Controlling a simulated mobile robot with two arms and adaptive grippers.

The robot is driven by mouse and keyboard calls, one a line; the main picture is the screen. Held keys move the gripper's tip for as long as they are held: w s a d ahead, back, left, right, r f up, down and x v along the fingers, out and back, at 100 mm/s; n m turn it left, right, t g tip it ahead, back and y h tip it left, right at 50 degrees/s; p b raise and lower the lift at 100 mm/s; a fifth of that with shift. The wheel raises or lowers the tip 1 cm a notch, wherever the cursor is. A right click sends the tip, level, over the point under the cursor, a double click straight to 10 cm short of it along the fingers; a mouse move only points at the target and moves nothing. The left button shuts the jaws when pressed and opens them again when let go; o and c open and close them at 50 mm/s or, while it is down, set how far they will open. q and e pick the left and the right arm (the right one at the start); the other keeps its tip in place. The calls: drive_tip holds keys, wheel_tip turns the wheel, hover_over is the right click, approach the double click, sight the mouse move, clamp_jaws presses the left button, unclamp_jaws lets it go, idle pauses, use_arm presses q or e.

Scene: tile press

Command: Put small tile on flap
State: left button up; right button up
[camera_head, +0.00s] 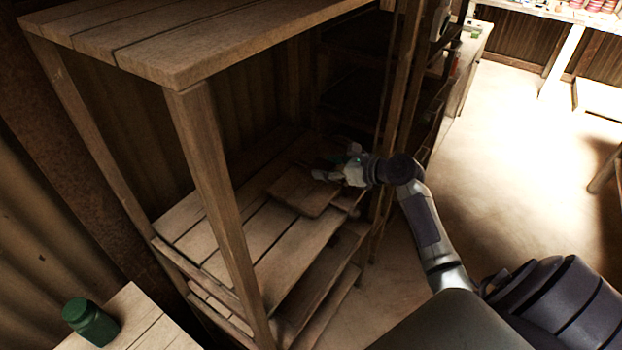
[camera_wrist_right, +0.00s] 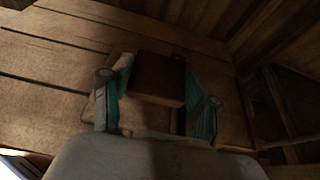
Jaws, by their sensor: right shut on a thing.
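The small tile (camera_wrist_right: 158,80) is a dark brown square block in the right wrist view. My right gripper (camera_wrist_right: 160,92) is shut on it, with teal finger pads on its two sides. In the head view my right gripper (camera_head: 328,167) is over the back right part of a square wooden board (camera_head: 300,192), which looks like the flap. The board lies on the shelf's planks. The tile is hard to make out in the head view. I cannot tell whether the tile touches the board. My left gripper is out of view.
The wooden shelf has a top deck (camera_head: 150,40) above the board and a front post (camera_head: 215,200) to the left. Upright posts (camera_head: 398,100) stand close to my right arm. A green jar (camera_head: 90,322) stands on a table at lower left.

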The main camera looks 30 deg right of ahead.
sight(312, 187)
drive_tip(key=x, duration=0.3)
drive_tip(key=shift+w+a+f, duration=0.1)
drive_tip(key=shift+a+f, duration=0.25)
drive_tip(key=shift+a, duration=0.1)
drive_tip(key=shift+w+a+f, duration=0.25)
drive_tip(key=shift+w+f, duration=0.05)
drive_tip(key=shift+f, duration=0.15)
wheel_tip(312, 187, down, 3)
drive_tip(key=shift+f, duration=0.5)
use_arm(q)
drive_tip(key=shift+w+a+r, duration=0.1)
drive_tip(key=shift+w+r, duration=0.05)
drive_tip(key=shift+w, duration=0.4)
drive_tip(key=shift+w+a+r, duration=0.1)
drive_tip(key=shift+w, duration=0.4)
use_arm(e)
drive_tip(key=o, duration=0.9)
